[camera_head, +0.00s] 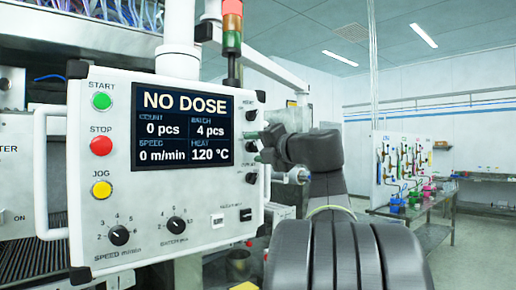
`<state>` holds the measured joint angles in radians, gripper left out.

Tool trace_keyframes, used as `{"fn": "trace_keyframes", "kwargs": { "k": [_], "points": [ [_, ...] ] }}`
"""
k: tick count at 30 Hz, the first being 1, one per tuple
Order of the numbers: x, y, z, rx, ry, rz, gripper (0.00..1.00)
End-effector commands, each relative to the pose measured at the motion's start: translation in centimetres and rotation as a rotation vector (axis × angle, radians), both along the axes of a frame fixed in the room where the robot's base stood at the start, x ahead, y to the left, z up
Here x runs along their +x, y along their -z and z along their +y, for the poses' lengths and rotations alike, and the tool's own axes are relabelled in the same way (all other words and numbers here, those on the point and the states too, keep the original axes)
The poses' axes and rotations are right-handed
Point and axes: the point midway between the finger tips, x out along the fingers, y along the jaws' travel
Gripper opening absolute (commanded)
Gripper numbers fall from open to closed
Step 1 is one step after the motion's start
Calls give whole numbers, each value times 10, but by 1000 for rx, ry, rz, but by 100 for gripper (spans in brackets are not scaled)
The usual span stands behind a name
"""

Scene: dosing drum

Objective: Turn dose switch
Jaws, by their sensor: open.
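The white control panel (160,262) fills the left half of the view, with a screen (185,165) reading NO DOSE, count 0 pcs, batch 4 pcs, speed 0 m/min and heat 120 °C. Small black switches stand in a column right of the screen, including an upper one (251,115) and a lower one (251,178). Their labels are too small to read, so I cannot tell which is the dose switch. My gripper (262,146) is open at the panel's right edge, its fingers pointing left toward this column. It partly hides the middle of the column; contact is unclear.
Green start (102,101), red stop (101,145) and yellow jog (102,189) buttons line the panel's left side. A speed knob (118,235) and a batch knob (176,225) sit below the screen. A signal tower (232,35) rises behind.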

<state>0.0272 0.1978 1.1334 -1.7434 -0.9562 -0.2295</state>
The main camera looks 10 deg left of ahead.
Motion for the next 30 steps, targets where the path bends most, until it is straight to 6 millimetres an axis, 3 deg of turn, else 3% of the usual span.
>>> {"fn": "trace_keyframes", "kwargs": {
  "k": [5, 12, 22, 30],
  "points": [
    [0, 0, 0, 0, 0, 0, 52],
    [0, 0, 0, 0, 0, 0, 8],
    [0, -2, 0, 26, -1, 37, 8],
    [0, -8, 0, 128, 0, 170, 8]
  ]
}}
